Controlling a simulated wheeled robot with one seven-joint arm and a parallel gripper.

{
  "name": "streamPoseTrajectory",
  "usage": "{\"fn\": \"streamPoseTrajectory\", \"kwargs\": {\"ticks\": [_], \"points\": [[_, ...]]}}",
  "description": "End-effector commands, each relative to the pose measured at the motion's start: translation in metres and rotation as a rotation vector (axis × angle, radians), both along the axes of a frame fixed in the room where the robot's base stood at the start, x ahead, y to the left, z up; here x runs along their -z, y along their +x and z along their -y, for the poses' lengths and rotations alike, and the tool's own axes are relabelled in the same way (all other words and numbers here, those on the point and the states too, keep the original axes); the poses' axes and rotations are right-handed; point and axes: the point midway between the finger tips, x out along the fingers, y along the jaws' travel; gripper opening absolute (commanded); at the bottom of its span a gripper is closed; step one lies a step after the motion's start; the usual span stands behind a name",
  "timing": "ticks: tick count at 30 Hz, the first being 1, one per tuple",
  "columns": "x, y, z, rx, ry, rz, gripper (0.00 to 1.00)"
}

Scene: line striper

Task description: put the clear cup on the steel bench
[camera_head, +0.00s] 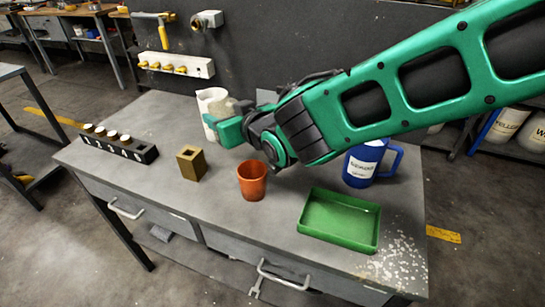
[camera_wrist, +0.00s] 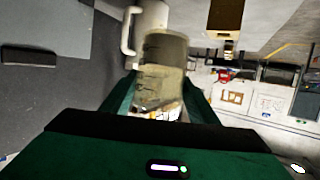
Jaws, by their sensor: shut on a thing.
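The clear cup (camera_head: 218,113) is a see-through, slightly smoky cup. My gripper (camera_head: 228,122) is shut on it, over the far middle part of the grey, metal-looking bench (camera_head: 150,200). The wrist view shows the cup (camera_wrist: 163,66) between the two green fingers of my gripper (camera_wrist: 160,98). The cup's lower part is partly hidden by the fingers, and I cannot tell how high it is above the bench top. A white jug (camera_head: 207,97) stands just behind the cup; it also shows in the wrist view (camera_wrist: 152,18).
On the bench are a black rack (camera_head: 118,146), a brass block (camera_head: 191,163), an orange cup (camera_head: 252,181), a green tray (camera_head: 340,219) and a blue jug (camera_head: 363,162). White granules (camera_head: 398,262) lie at the right front corner. The left front top is clear.

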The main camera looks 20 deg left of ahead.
Motion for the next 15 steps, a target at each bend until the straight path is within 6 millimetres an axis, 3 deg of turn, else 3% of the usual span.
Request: {"fn": "streamPoseTrajectory", "kwargs": {"ticks": [15], "points": [[0.057, 0.048, 0.083, 0.006, -0.001, -0.002, 0.21]]}}
